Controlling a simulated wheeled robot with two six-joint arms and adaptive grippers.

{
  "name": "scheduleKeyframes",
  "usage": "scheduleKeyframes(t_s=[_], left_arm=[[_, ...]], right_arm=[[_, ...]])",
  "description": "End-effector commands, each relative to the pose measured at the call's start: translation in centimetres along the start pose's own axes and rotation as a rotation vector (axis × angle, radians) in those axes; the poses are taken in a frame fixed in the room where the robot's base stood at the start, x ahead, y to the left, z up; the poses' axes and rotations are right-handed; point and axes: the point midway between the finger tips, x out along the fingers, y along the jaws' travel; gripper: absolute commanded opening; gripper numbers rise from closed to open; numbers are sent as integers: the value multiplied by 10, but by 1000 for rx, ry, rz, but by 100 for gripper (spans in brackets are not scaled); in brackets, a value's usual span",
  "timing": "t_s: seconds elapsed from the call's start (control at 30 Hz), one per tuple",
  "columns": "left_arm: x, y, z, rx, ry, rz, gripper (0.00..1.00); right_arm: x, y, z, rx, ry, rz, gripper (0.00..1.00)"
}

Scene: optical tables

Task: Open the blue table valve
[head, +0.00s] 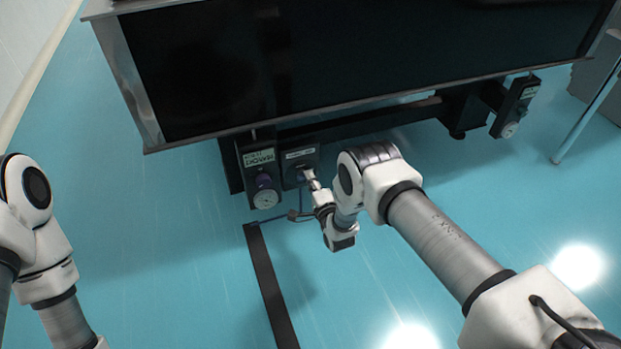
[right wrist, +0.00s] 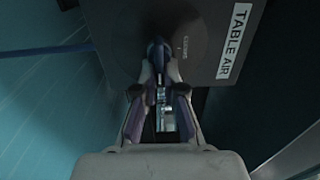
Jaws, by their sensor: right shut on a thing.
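The valve panel (head: 289,179) hangs under the front edge of the table. The blue valve handle (right wrist: 157,45) is dark there and mostly hidden between my fingers. My right gripper (head: 308,174) reaches the panel from the front right and is shut on the handle. It also shows in the right wrist view (right wrist: 158,62). In the head view the arm and gripper hide most of the handle. My left gripper is out of view.
The black tabletop (head: 340,60) overhangs behind. A similar gauge unit (head: 514,108) hangs at the far right. A black floor strip (head: 270,285) runs toward me; the blue floor is otherwise open.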

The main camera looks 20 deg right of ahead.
Motion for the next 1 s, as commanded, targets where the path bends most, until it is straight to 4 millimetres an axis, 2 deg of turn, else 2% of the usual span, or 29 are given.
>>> scheduleKeyframes(t_s=[0.4, 0.5, 0.83, 1.0], left_arm=[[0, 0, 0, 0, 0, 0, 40], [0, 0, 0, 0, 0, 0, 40], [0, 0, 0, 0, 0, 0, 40], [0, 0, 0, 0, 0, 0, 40]], right_arm=[[-1, 1, 0, 10, 0, 3, 0], [-1, 1, 0, 9, 0, 3, 34], [-2, 1, 0, 9, 0, 2, 34], [-27, 1, 0, 9, 0, 5, 34]])
